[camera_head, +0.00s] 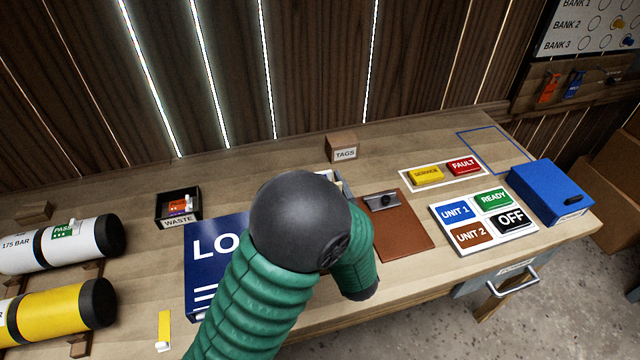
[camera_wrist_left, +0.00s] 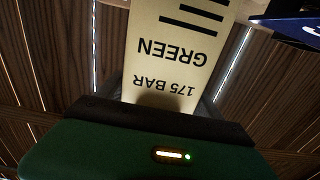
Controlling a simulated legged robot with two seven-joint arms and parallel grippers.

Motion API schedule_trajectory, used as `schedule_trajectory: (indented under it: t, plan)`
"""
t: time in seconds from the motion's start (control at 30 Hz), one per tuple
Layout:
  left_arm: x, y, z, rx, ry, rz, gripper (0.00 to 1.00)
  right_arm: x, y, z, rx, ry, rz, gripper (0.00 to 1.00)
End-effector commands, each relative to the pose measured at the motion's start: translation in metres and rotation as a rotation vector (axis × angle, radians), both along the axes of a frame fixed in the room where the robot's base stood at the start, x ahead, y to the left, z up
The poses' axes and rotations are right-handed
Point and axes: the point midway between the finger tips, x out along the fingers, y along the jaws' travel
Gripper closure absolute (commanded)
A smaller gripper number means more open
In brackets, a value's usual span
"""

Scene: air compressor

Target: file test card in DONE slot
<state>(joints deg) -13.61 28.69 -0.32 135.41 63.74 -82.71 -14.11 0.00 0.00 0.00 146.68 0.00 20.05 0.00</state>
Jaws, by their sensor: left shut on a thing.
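The test card (camera_wrist_left: 180,45) is cream with black bars and print reading "GREEN" and "175 BAR", upside down in the left wrist view. My left gripper (camera_wrist_left: 160,108) is shut on the card's near end. In the head view my green-sleeved arm with its black joint covers the middle of the bench and hides the gripper and card. Part of a pale tray (camera_head: 342,183) shows behind the black joint; its contents and any DONE label are hidden. My right gripper is in neither view.
A blue "LO..." book (camera_head: 205,255) lies left of my arm, a brown clipboard (camera_head: 405,235) right of it. A WASTE box (camera_head: 178,207), TAGS block (camera_head: 341,148), button panel (camera_head: 462,242) and blue box (camera_head: 548,190) stand around. White (camera_head: 55,245) and yellow (camera_head: 60,312) cylinders lie at left.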

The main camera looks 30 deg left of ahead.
Motion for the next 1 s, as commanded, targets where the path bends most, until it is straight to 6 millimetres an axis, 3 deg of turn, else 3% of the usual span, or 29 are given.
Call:
schedule_trajectory:
  t: [1.0]
  plan:
    - [0.000,0.000,-0.027,0.001,-0.001,0.000,0.76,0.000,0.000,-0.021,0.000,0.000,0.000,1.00]
